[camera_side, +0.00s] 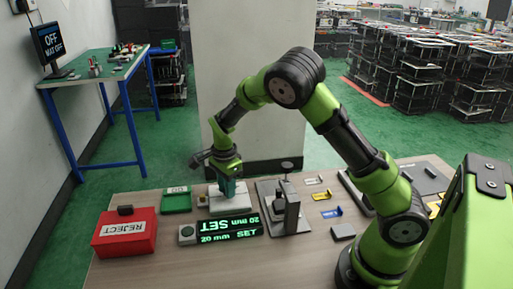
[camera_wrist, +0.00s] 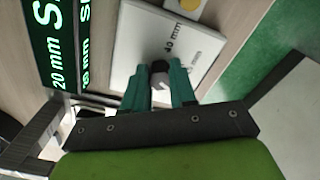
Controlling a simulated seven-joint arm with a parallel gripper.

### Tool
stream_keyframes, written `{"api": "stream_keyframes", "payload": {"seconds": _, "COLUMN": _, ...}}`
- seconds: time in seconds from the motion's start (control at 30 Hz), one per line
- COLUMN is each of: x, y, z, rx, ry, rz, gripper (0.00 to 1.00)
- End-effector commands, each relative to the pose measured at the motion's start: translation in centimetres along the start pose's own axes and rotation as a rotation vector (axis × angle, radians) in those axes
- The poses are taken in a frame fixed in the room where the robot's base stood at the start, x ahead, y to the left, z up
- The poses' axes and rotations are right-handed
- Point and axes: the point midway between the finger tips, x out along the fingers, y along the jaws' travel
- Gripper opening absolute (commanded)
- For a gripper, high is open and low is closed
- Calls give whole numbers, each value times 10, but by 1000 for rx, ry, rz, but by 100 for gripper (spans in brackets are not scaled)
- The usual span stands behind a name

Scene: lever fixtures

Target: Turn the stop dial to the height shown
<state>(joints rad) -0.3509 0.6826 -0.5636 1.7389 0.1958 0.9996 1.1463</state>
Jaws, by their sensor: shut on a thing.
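The stop dial's white base (camera_side: 231,203) stands on the table below my gripper (camera_side: 228,186) in the side view. The wrist view shows the white base (camera_wrist: 128,62) with "40 mm" printed just beyond a small grey and dark knob (camera_wrist: 159,70). My gripper's teal fingers (camera_wrist: 159,84) are shut on this knob, one on each side. The knob's pointer direction cannot be told. A black display (camera_side: 228,230) with green letters reads "20 mm SET", also upside down; part of the display (camera_wrist: 68,45) shows at the wrist view's left.
A red REJECT box (camera_side: 124,233) stands at the front left, and a green tray (camera_side: 177,201) lies behind it. A grey post fixture (camera_side: 287,212) stands right of the dial. A blue bracket (camera_side: 332,213) and yellow bracket (camera_side: 322,195) lie farther right.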

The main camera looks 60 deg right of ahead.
Motion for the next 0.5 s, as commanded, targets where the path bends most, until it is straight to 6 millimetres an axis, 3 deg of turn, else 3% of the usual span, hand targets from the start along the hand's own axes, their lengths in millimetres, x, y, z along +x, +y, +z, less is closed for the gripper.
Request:
{"api": "stream_keyframes", "payload": {"seconds": 0.27, "x": -1, "y": 0, "z": 1, "rx": 1, "ry": -2, "rz": 0, "gripper": 0}}
{"api": "stream_keyframes", "payload": {"seconds": 0.3, "x": -1, "y": 0, "z": 1, "rx": 1, "ry": -2, "rz": 0, "gripper": 30}}
{"api": "stream_keyframes", "payload": {"seconds": 0.43, "x": -1, "y": 0, "z": 0, "rx": 0, "ry": -2, "rz": 0, "gripper": 50}}
{"api": "stream_keyframes", "payload": {"seconds": 0.5, "x": -1, "y": 0, "z": 0, "rx": 0, "ry": -1, "rz": 0, "gripper": 51}}
